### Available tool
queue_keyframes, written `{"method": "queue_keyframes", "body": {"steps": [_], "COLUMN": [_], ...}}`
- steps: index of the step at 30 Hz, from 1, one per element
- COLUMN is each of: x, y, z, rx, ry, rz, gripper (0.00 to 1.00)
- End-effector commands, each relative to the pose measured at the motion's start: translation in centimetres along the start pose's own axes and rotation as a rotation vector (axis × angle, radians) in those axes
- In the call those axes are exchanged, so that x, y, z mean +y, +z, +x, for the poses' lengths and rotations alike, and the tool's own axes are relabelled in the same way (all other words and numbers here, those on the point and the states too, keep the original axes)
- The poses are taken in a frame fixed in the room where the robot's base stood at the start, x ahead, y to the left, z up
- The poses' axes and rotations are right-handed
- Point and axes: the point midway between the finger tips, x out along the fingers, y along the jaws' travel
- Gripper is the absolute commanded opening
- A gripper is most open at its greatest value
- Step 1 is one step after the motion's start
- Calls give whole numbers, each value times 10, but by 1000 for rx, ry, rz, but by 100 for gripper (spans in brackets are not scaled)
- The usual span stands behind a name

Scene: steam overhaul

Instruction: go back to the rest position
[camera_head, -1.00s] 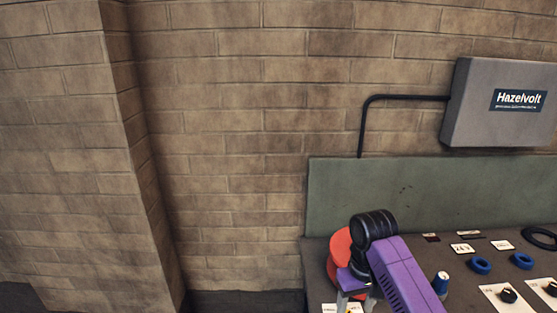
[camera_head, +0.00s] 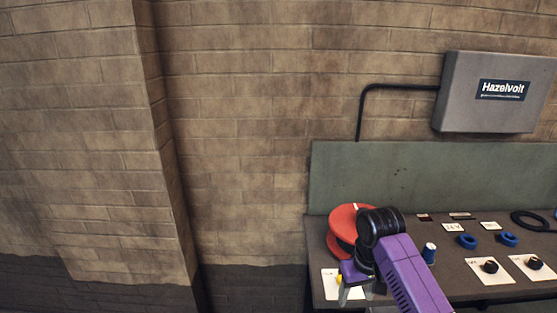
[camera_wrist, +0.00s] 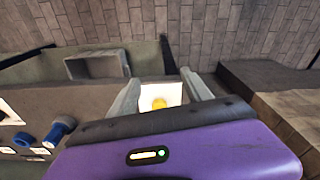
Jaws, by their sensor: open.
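My gripper (camera_head: 355,286) is at the left end of the workbench (camera_head: 448,268), in front of a red round wheel-like part (camera_head: 346,219). In the wrist view my gripper (camera_wrist: 164,92) has its two grey fingers spread apart with nothing between them. The card also shows beside the gripper in the head view (camera_head: 329,284). My purple arm hides part of the bench.
On the bench are a small blue-and-white cylinder (camera_head: 429,253), blue rings (camera_head: 467,241), a black ring (camera_head: 532,221) and black knobs on white plates (camera_head: 490,266). A grey Hazelvolt box (camera_head: 494,92) hangs on the brick wall. Floor level left of the bench looks clear.

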Motion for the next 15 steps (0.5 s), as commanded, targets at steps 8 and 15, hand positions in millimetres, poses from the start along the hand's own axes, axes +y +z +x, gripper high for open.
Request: {"method": "queue_keyframes", "body": {"steps": [8,15], "x": [-2,-19], "y": [-51,-86], "z": [-23,-35], "rx": [229,494], "ry": [8,-20], "rz": [-14,-15], "gripper": [57,57]}}
